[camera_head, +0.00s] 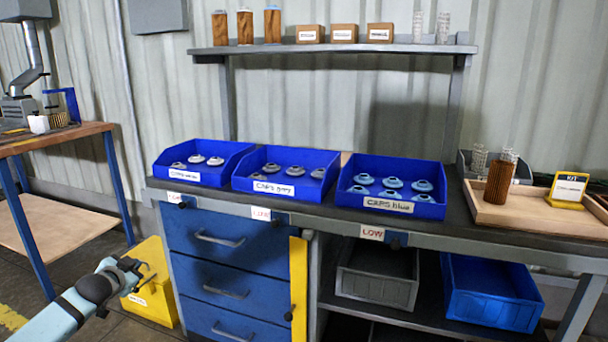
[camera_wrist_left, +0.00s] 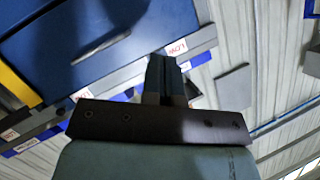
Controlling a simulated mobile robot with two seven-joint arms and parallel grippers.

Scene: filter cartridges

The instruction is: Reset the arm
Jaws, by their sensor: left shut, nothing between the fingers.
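My left gripper (camera_head: 136,270) is low at the left in the head view, in front of the workbench and beside the yellow bin. It is away from the bench top and touches nothing that I can see. In the left wrist view its fingers (camera_wrist_left: 166,78) are together with nothing between them. Behind them the blue drawer front (camera_wrist_left: 90,40) shows at an angle. My right gripper is not in view.
Blue bins of caps stand on the bench (camera_head: 335,220): white (camera_head: 205,163), grey (camera_head: 285,171), blue (camera_head: 392,187). A wooden tray (camera_head: 530,217) with a brown cartridge (camera_head: 498,183) is at right. A yellow bin (camera_head: 150,285) stands on the floor. A side table (camera_head: 60,140) is left.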

